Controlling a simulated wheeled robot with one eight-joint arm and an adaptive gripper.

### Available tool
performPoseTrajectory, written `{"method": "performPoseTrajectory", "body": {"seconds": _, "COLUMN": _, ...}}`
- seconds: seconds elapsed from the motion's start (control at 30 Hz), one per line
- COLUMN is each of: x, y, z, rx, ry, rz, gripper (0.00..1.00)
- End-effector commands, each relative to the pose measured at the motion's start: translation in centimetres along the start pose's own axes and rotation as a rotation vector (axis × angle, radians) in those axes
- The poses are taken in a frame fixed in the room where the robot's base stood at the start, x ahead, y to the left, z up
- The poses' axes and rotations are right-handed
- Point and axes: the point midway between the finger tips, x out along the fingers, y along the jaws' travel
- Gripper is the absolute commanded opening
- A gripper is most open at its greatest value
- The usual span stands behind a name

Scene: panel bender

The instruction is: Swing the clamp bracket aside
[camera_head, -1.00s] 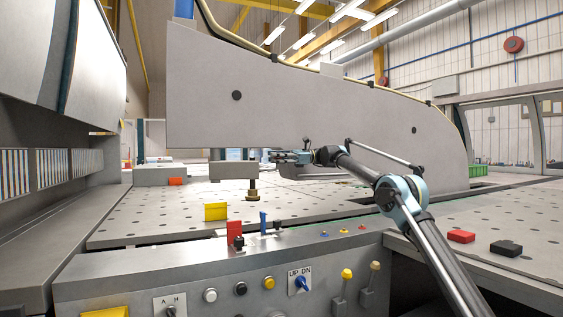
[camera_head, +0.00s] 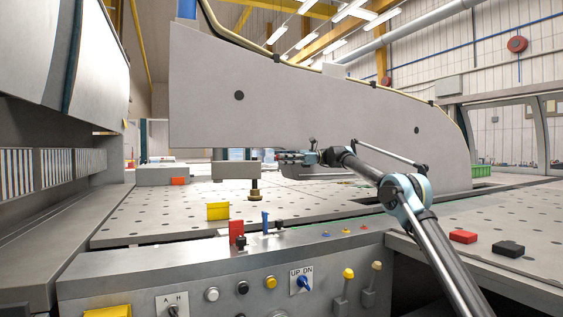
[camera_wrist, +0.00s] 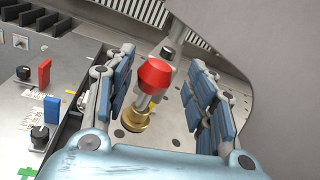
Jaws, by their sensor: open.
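A grey block (camera_head: 235,170), which looks like the clamp bracket, sits below the big grey side plate, with a brass foot (camera_head: 255,193) under its right end. In the wrist view a red knob (camera_wrist: 153,74) stands on a pale stem above a brass collar (camera_wrist: 137,117). My gripper (camera_head: 281,157) is beside the block's right end in the head view. In the wrist view my gripper (camera_wrist: 162,66) is open, its blue-padded fingers on either side of the red knob, with gaps visible. The grey block's joint is not clear in either view.
The perforated table (camera_head: 150,215) lies below. A control panel (camera_head: 230,270) with knobs and levers stands in front. A yellow block (camera_head: 217,211) and a red tab (camera_head: 236,231) stand near the table's front edge. The big side plate (camera_head: 310,100) rises close behind my gripper.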

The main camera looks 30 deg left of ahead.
Motion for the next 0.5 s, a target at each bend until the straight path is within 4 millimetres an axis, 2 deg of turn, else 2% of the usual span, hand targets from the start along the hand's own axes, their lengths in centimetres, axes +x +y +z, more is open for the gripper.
{"method": "performPoseTrajectory", "body": {"seconds": 0.5, "x": -9.2, "y": -0.2, "z": -0.2, "rx": 0.001, "ry": 0.000, "rz": -0.004, "gripper": 0.51}}
